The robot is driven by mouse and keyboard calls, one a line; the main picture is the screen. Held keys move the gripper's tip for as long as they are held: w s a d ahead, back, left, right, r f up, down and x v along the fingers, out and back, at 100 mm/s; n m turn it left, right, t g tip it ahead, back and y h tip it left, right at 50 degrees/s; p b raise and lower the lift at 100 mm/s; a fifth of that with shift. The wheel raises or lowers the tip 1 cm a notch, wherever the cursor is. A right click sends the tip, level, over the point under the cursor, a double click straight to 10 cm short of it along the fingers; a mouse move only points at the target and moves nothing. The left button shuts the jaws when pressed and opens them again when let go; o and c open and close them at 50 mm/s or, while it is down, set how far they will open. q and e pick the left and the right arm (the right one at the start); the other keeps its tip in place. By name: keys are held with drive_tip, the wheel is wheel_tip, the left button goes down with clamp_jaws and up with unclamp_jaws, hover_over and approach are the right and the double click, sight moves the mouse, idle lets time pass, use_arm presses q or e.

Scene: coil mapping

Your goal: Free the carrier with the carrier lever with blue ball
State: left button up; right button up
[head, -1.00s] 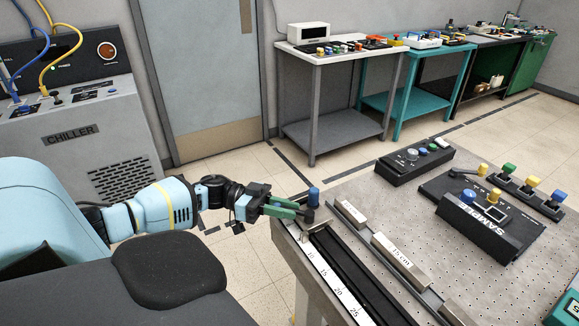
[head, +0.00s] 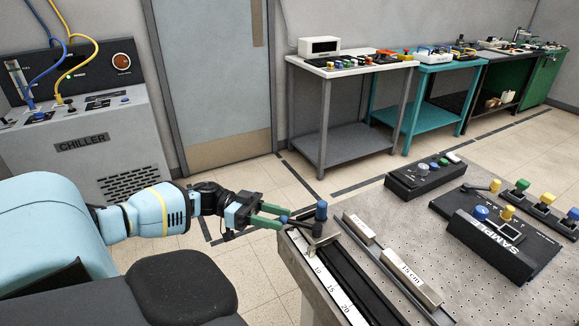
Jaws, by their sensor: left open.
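The blue ball (head: 321,210) of the carrier lever stands at the near-left end of the table, above the carrier (head: 313,240) on the black rail (head: 345,277). My left gripper (head: 286,217), with green fingers, is open just left of the ball, pointing right towards it. Dark parts show between the fingertips and the ball; I cannot tell whether the fingers touch the lever. The fingers do not close around the ball. The lower lever and part of the carrier are hard to make out. My right gripper is out of view.
A white ruler strip (head: 331,288) runs along the rail, with a metal block marked 15 cm (head: 410,275) beside it. A black SAMPLE box (head: 487,247) and a dark knob box (head: 425,180) stand farther right on the perforated table. Floor is free left of the table.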

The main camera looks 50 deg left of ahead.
use_arm(q)
drive_tip(key=v, duration=0.3)
drive_tip(key=shift+a, duration=0.15)
idle(0.6)
